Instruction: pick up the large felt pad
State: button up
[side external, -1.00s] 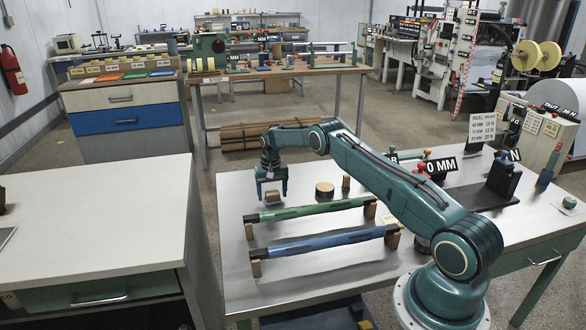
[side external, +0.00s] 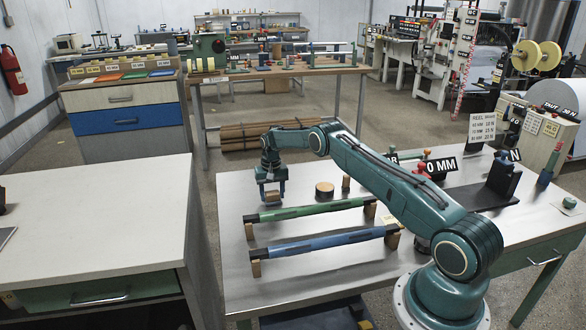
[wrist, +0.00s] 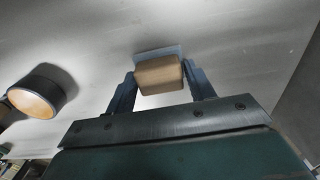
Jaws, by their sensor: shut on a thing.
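The large felt pad appears to be the small tan-brown block (wrist: 160,76) with a thin blue-grey plate at its far edge in the wrist view. In the side external view its brown block (side external: 272,197) shows low between the fingers. My gripper (side external: 272,196) points down over the back left of the steel table, with one finger on each side of the block. In the wrist view my gripper (wrist: 160,83) is shut on it. Whether the pad touches the table is hard to tell.
A dark round piece with a tan top (side external: 324,189) stands right of my gripper, and a small brown post (side external: 346,183) beyond it. A green bar (side external: 310,210) and a blue bar (side external: 325,243) on wooden supports lie in front. Bare table lies left and around.

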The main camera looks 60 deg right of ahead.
aim_at(272, 192)
jog(key=shift+r, duration=0.1)
notch_tip(272, 192, up, 20)
dwell(0.7)
dwell(0.4)
jog(key=shift+o, duration=1.4)
jog(key=shift+c, duration=0.8)
jog(key=shift+s+a, duration=0.1)
jog(key=s+a+f, duration=0.4)
jog(key=s+a, duration=0.4)
jog(key=s, duration=0.5)
jog(key=shift+s+f, duration=0.15)
jog(key=shift+s, duration=0.05)
